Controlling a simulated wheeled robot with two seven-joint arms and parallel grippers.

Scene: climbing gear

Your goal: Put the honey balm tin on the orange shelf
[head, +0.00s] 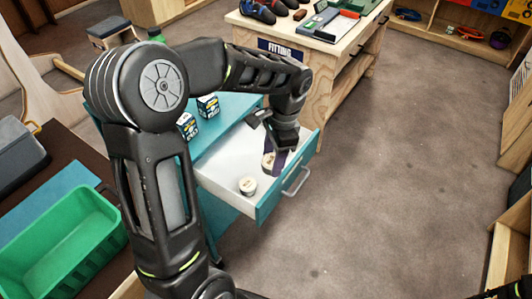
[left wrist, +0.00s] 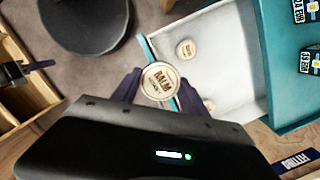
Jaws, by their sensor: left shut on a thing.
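A round tin with a cream lid reading BALM (left wrist: 160,80) is between the dark fingers of my left gripper (left wrist: 155,88); its smaller print is too blurred to read. In the head view my left gripper (head: 277,158) is over the open white drawer, shut on this tin (head: 267,161). A similar tin (head: 248,185) lies in the drawer, and also shows in the left wrist view (left wrist: 187,49). Another pale tin (left wrist: 208,104) is partly hidden there. I cannot make out an orange shelf for certain.
The teal cabinet's drawer (head: 295,180) stands pulled out. Small boxes (head: 208,106) stand on the cabinet. A wooden fitting bench (head: 325,60) is behind. A green bin (head: 70,240) is at left. Wooden shelving (head: 455,42) lines the back right. The carpet between is clear.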

